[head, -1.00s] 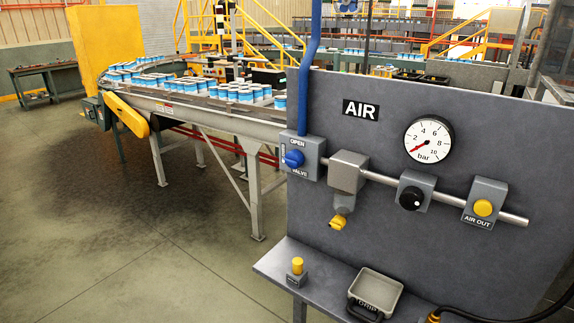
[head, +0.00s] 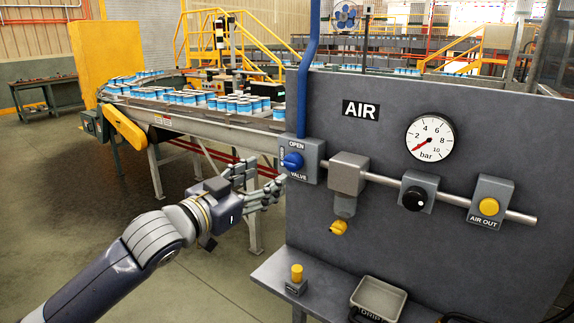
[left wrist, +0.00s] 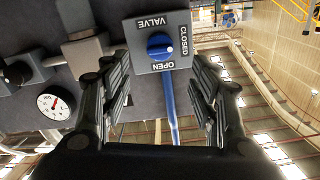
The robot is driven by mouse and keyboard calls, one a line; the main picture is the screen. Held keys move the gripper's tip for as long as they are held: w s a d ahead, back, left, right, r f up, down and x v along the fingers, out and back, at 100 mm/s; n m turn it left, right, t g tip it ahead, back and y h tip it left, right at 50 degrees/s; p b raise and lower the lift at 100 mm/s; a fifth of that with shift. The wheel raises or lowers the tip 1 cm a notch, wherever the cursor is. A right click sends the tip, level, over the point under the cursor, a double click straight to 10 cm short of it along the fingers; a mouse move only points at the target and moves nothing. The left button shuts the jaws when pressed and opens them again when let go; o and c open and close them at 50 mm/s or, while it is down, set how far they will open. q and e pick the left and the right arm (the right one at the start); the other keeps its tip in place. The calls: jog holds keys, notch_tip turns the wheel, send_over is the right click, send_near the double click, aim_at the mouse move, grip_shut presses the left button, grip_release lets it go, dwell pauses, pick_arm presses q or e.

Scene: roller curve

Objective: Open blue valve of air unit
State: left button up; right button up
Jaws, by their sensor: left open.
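The blue valve knob (head: 293,160) sits on a grey valve box (head: 312,162) at the left edge of the AIR panel. A blue pipe (head: 308,70) rises from the box. The left wrist view shows the knob (left wrist: 159,45) with the labels VALVE, OPEN and CLOSED around it; its white mark lies toward the CLOSED side. My left gripper (head: 264,182) is open, just left of and slightly below the valve box, apart from the knob. In the left wrist view its fingers (left wrist: 160,95) stand on either side of the blue pipe's image. My right gripper is not seen.
The grey panel (head: 390,240) carries a pressure gauge (head: 429,138) with its red needle near the low end, a black knob (head: 414,198) and a yellow AIR OUT button (head: 489,206). Below, a shelf holds a drip tray (head: 379,298) and a yellow-topped part (head: 296,273). A can conveyor (head: 215,120) runs behind.

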aim_at(288, 164)
pick_arm(q)
jog(key=p+x, duration=0.2)
jog(key=x, duration=0.7)
jog(key=shift+w+d, duration=0.15)
jog(key=c, duration=1.1)
